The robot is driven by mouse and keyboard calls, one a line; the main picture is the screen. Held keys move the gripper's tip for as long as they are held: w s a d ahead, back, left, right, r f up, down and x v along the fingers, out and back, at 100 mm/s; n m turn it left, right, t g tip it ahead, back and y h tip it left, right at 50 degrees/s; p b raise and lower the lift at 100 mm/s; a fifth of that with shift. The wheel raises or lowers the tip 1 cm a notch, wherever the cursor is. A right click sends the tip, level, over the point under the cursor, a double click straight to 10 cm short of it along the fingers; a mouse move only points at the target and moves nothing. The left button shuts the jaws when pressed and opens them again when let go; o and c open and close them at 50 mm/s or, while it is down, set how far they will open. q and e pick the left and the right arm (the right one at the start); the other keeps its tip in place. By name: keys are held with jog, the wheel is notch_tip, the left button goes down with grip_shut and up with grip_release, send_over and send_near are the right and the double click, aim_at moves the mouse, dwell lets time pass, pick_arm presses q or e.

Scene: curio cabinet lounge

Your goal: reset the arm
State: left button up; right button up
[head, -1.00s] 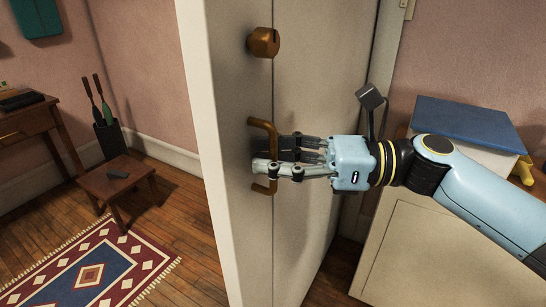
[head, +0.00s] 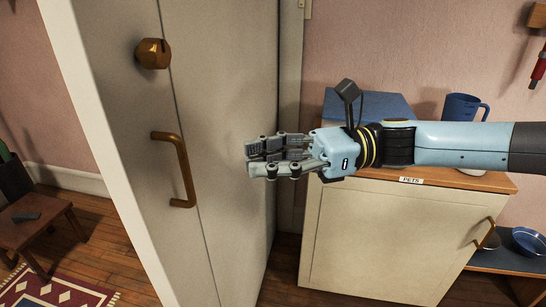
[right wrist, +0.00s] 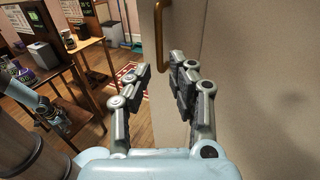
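My right gripper (head: 250,160) reaches in from the right in the head view, in front of the open cream door (head: 240,130). It is empty and clear of the bronze door handle (head: 184,172), which is to its left. In the right wrist view the gripper's two fingers (right wrist: 160,80) stand apart with a gap between them, and the handle (right wrist: 158,35) shows beyond them. My left gripper is not seen in the head view. In the right wrist view part of my left arm (right wrist: 50,115) shows at the left; its fingertips are unclear.
A cream cabinet (head: 380,240) labelled PETS stands at right, with a blue box (head: 370,104) and blue mug (head: 462,108) on top. A blue bowl (head: 529,240) sits on a low shelf. A small wooden table (head: 40,225) and patterned rug (head: 50,290) are at left.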

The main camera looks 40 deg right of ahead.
jog(key=shift+s+d, duration=0.3)
jog(key=shift+d, duration=0.25)
